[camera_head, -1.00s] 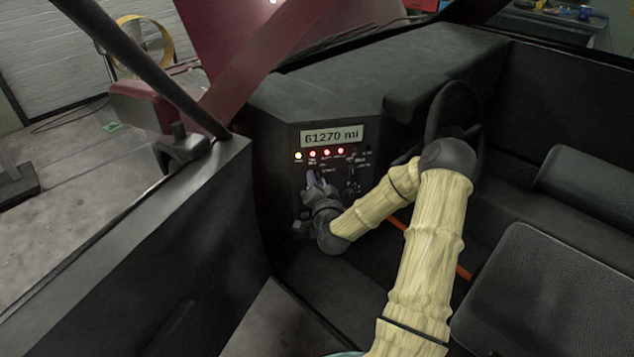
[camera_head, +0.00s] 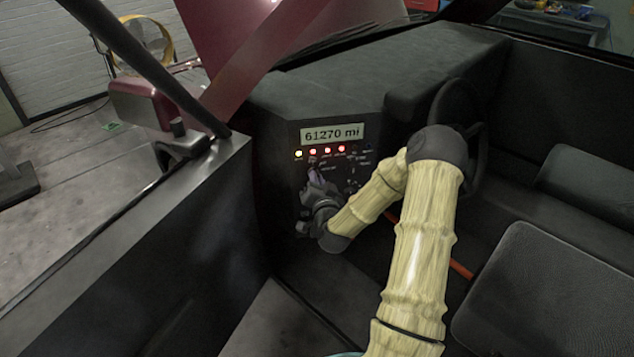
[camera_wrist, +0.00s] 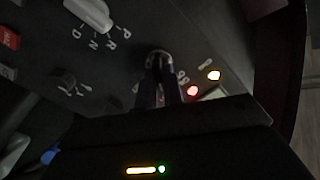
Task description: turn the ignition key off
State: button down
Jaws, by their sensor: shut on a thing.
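The ignition key is mostly hidden by my gripper (camera_head: 315,178), which is at the lower left of the dash panel (camera_head: 377,138) in the head view. In the wrist view my gripper (camera_wrist: 160,88) has its fingers close together at a round, light-rimmed ignition switch (camera_wrist: 159,55) on the panel, and it is shut on the key there. The key's exact angle cannot be made out. The display (camera_head: 332,134) reads 61270 mi.
A light gear lever (camera_wrist: 90,12) with P, R, N, D marks is beside the switch in the wrist view, with a dark knob (camera_wrist: 66,79) below it. The steering wheel (camera_head: 462,110) is right of the panel. The door (camera_head: 150,240) bounds the left side, a seat (camera_head: 545,295) the right.

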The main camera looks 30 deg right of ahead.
jog(key=shift+a+n+b, duration=0.1)
jog(key=shift+n+b, duration=2.3)
jog(key=shift+n, duration=1.1)
jog(key=c, duration=1.5)
grip_release()
jog(key=shift+s, duration=0.1)
